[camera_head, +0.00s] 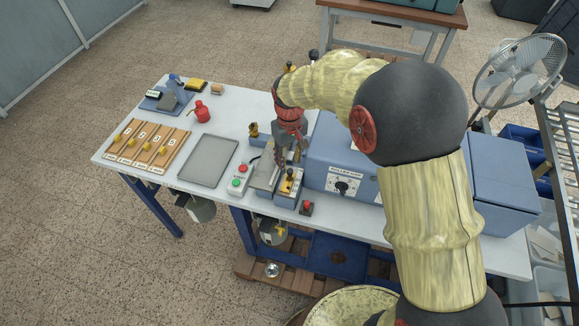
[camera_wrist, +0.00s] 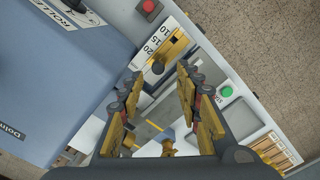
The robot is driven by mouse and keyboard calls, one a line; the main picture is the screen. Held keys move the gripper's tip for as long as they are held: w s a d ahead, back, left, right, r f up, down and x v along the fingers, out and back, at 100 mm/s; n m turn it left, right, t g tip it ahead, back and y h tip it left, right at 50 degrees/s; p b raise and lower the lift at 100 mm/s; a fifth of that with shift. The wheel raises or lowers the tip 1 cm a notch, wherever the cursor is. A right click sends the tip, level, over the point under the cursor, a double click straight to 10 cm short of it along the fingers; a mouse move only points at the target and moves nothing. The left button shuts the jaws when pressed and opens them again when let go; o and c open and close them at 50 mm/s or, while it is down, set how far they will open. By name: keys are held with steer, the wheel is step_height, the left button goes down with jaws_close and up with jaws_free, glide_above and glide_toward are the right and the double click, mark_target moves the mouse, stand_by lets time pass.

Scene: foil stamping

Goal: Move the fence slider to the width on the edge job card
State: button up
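The fence slider is a yellow block (camera_wrist: 172,48) with a black knob (camera_wrist: 157,68), beside a white scale plate (camera_wrist: 151,49) marked 10, 15 and 20. In the head view the slider (camera_head: 288,186) sits at the front of the machine. My gripper (camera_wrist: 158,80) is open and empty, pointing down, with one finger on each side of the knob in the picture. The fingers seem to be above the knob, and I see no contact. I cannot make out the edge job card.
The blue roller machine (camera_head: 340,160) stands right of the slider. A green-and-red button box (camera_head: 239,180) is to its left, and a red button (camera_head: 307,207) to its right.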

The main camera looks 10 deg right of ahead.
mark_target(289, 171)
step_height(289, 171, up, 7)
steer(key=shift+f, duration=0.15)
stand_by(0.6)
steer(key=s+d+m+t+b, duration=0.1)
steer(key=s+d+b, duration=0.3)
steer(key=s, duration=0.4)
steer(key=s+d+r+m+t+b, duration=0.1)
steer(key=s+d+b, duration=0.3)
steer(key=s, duration=0.5)
steer(key=s+d+r+m+t+b, duration=0.1)
steer(key=s+d+m+t+b, duration=0.1)
steer(key=s+d+b, duration=0.3)
steer(key=s+t, duration=0.1)
steer(key=s, duration=0.3)
steer(key=shift+s+m+t, duration=0.15)
steer(key=shift+m+t, duration=0.15)
